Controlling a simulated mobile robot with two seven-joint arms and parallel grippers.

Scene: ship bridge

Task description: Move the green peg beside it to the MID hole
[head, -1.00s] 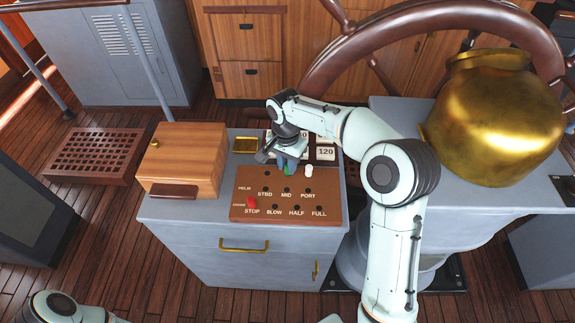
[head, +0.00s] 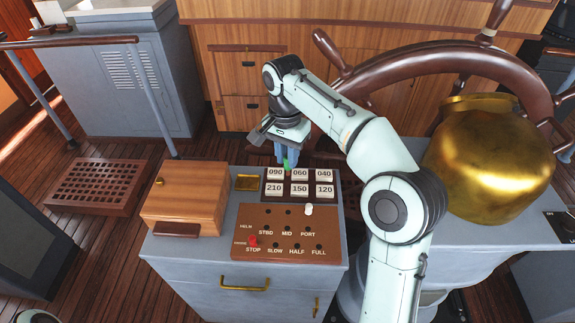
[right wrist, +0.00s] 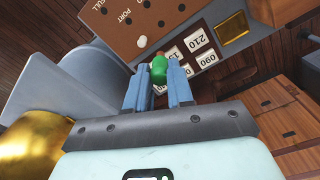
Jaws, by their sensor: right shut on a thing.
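The green peg (head: 286,165) is held between the fingertips of my right gripper (head: 287,155), in front of the number tiles as the head view sees it. In the right wrist view the green peg (right wrist: 159,70) sits between the two blue fingers (right wrist: 158,85), which are shut on it. The brown peg board (head: 262,252) has rows of holes, with the MID hole (head: 287,227) empty above its label. A white peg (head: 309,209) stands at the board's upper right, and a red peg (head: 253,240) stands at STOP. My left gripper is out of view.
Number tiles (head: 299,189) lie behind the board. A wooden box (head: 185,195) stands to the left and a small brass tray (head: 247,183) beside it. A large brass pot (head: 490,150) and the ship's wheel (head: 400,60) are to the right.

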